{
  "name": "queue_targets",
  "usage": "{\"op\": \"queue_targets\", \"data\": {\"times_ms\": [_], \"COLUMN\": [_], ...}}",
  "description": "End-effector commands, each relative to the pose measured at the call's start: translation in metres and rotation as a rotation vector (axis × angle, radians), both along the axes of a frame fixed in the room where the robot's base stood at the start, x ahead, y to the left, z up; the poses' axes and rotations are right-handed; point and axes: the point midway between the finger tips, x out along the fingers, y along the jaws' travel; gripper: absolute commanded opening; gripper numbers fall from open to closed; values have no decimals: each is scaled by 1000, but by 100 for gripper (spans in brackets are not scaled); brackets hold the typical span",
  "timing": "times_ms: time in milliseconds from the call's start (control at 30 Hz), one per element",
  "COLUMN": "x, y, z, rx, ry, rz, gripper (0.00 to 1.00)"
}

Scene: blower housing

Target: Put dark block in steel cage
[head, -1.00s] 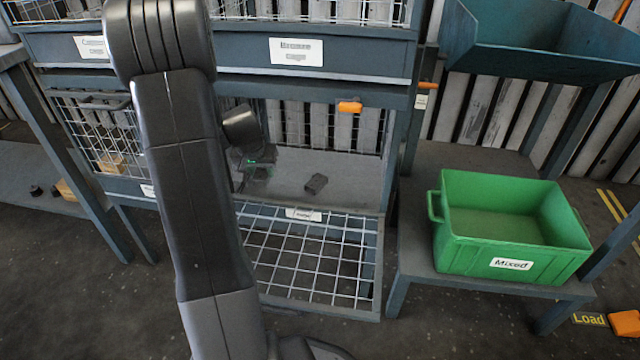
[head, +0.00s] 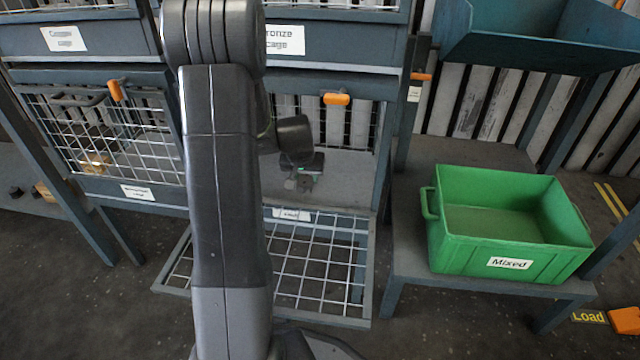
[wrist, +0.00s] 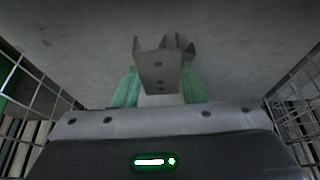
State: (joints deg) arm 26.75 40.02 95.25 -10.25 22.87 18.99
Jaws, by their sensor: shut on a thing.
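A shut mesh cage (head: 110,125) is at the left. A green bin marked Mixed (head: 508,225) stands on the right bench. My arm hides part of the open cage.

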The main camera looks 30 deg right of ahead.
Motion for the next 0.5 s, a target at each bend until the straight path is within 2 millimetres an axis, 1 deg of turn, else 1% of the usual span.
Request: {"op": "queue_targets", "data": {"times_ms": [33, 100, 333, 400, 433, 500], "x": [-7, -13, -21, -27, -26, -25], "y": [-9, -17, -29, -36, -34, -33], "z": [5, 4, 2, 3, -7, -20], "rx": [1, 0, 0, 0, 1, 0], "ry": [1, 0, 0, 0, 1, 1], "rz": [-5, -3, -1, -3, 0, 2], "gripper": [6, 6, 6, 6, 6, 6]}}
